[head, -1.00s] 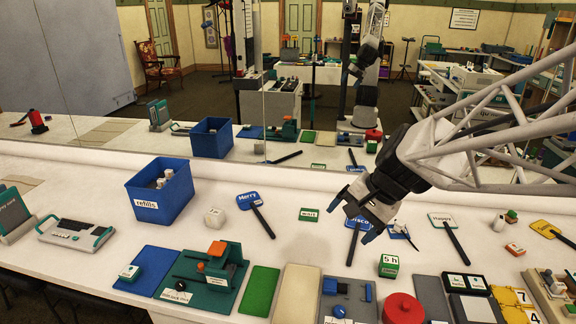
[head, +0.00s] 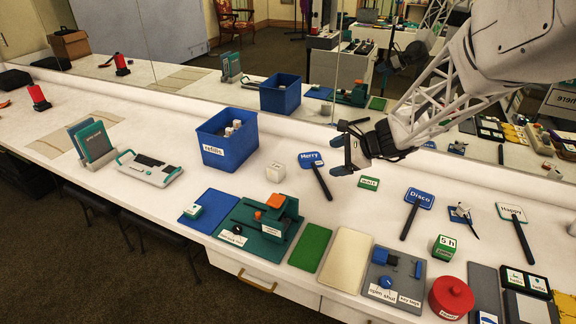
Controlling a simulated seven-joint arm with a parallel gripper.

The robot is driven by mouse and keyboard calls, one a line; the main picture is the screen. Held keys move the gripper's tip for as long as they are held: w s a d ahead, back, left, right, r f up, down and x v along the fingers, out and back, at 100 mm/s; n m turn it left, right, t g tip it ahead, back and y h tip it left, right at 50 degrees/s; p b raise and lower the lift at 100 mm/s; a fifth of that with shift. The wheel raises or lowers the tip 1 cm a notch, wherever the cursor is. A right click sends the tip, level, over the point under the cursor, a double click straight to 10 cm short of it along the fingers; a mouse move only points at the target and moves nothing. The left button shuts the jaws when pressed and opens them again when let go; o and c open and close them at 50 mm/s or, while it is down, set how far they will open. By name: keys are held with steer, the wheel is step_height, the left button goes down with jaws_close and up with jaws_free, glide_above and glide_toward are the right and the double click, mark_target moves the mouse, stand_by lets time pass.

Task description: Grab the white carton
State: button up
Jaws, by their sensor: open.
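A small white carton (head: 276,166), shaped like a cube with a dark mark on its front, stands on the white counter right of the blue bin. My gripper (head: 338,148) is open and empty, with its dark fingers pointing left. In the picture it is right of the carton and a little higher, apart from it, near the Merry paddle. No part of the carton is hidden by the gripper.
The blue refills bin (head: 213,157) holds several white items. The Merry paddle (head: 310,160) lies between carton and gripper. A green machine (head: 268,222) stands in front of the carton. Mirrors line the back edge.

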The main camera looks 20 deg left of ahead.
steer(key=w+a+f+m+y, duration=0.2)
steer(key=w+a+f+m, duration=0.4)
steer(key=a+f, duration=0.45)
steer(key=m+t, duration=0.2)
glide_toward(282, 171)
steer(key=shift+y, duration=0.4)
steer(key=x, duration=0.5)
steer(key=shift+w+f, duration=0.1)
steer(key=shift+f, duration=0.2)
steer(key=shift+x, duration=1.2)
steer(key=shift+a, duration=0.15)
steer(key=shift+x, duration=2.45)
steer(key=shift+c, duration=0.4)
steer(key=c, duration=1)
